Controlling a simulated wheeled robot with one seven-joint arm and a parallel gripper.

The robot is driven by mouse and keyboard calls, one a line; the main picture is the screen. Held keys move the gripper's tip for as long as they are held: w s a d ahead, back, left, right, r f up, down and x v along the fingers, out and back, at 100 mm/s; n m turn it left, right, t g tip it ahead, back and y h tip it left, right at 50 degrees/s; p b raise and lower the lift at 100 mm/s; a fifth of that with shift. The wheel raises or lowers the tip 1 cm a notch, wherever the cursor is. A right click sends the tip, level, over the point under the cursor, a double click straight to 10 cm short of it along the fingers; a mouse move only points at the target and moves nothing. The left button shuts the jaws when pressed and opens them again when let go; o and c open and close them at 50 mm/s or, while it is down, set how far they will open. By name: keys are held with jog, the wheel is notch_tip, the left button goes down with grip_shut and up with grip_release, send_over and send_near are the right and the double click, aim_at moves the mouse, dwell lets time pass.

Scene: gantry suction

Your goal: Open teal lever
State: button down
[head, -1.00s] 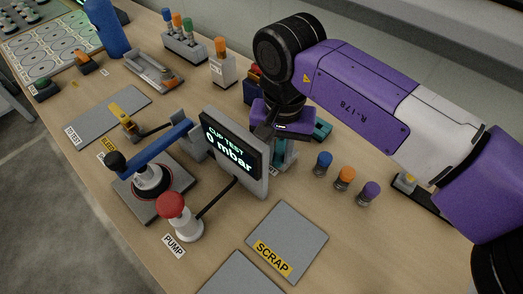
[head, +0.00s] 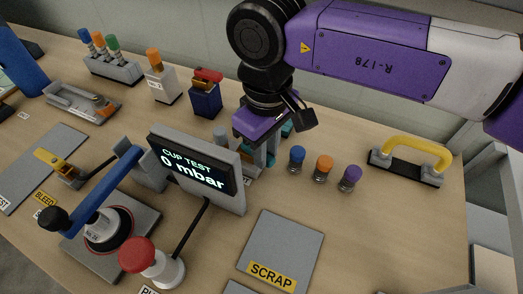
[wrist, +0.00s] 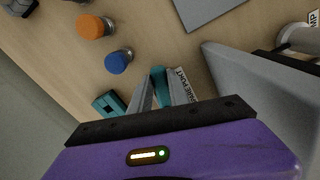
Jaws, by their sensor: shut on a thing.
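The teal lever shows in the wrist view (wrist: 158,75) as a teal piece between my two grey fingers, with a separate-looking teal block (wrist: 109,104) beside them. In the head view only bits of teal (head: 288,129) show behind and under my gripper, next to the display. My gripper (head: 262,156) points down just behind the display's right edge. In the wrist view my gripper (wrist: 160,92) is shut on the teal lever. Much of the lever and its mount is hidden by the fingers and the purple gripper body, so its angle cannot be told.
The grey CUP TEST display (head: 195,172), reading 0 mbar, stands close in front of my gripper. Blue (head: 297,158), orange (head: 323,168) and purple (head: 349,178) cups stand to the right. A yellow handle (head: 418,148) is farther right. The SCRAP plate (head: 282,245) is bare.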

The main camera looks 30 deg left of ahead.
jog(key=shift+w+r+n, duration=0.15)
jog(key=shift+w+n, duration=0.05)
jog(key=shift+n, duration=0.1)
jog(key=c, duration=1.2)
grip_release()
jog(key=shift+c, duration=0.2)
jog(key=shift+s, duration=0.1)
